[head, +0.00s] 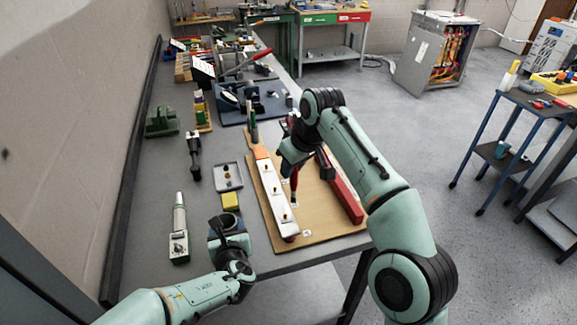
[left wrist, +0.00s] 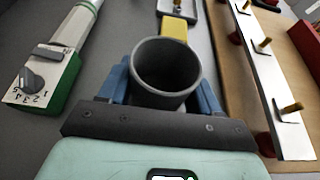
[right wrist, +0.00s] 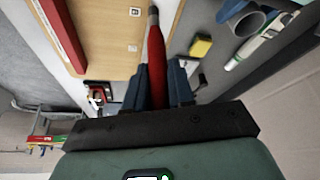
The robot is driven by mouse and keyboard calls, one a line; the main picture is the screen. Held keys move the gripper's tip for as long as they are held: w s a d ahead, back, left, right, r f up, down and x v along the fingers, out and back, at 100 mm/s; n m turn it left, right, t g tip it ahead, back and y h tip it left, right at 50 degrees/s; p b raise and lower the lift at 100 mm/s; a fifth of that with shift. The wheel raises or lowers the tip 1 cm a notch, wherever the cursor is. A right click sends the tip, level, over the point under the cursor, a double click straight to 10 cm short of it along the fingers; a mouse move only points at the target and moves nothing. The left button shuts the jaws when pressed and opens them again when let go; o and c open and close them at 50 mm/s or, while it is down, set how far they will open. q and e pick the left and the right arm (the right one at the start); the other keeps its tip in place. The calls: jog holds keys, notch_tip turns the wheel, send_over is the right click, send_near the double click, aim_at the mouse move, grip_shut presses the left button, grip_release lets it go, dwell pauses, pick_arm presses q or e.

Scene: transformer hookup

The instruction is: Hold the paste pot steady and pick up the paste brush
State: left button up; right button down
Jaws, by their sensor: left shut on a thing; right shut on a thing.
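The paste pot (head: 226,224) is a dark grey open cup near the front of the bench. My left gripper (head: 233,246) is shut on it, one blue finger on each side. In the left wrist view the pot (left wrist: 166,72) looks upright and I see only grey inside. The paste brush (right wrist: 156,55) has a red handle and a metal-coloured end in the right wrist view. My right gripper (right wrist: 158,84) is shut around its handle. In the head view the brush (head: 294,184) points downward over the wooden board, right of the pot. Whether its tip touches anything is unclear.
The wooden board (head: 318,208) carries a white bar (head: 272,196) with brass studs and a red bar (head: 343,192). A yellow block (head: 230,201) sits just behind the pot. A metal tray (head: 229,184) and a green-white dial tool (head: 179,237) lie nearby.

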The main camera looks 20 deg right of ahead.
pick_arm(q)
jog(key=o, duration=1.3)
jog(key=shift+c, duration=0.2)
jog(key=v, duration=1.1)
jog(key=shift+s+r, duration=0.25)
jog(key=shift+s, duration=0.25)
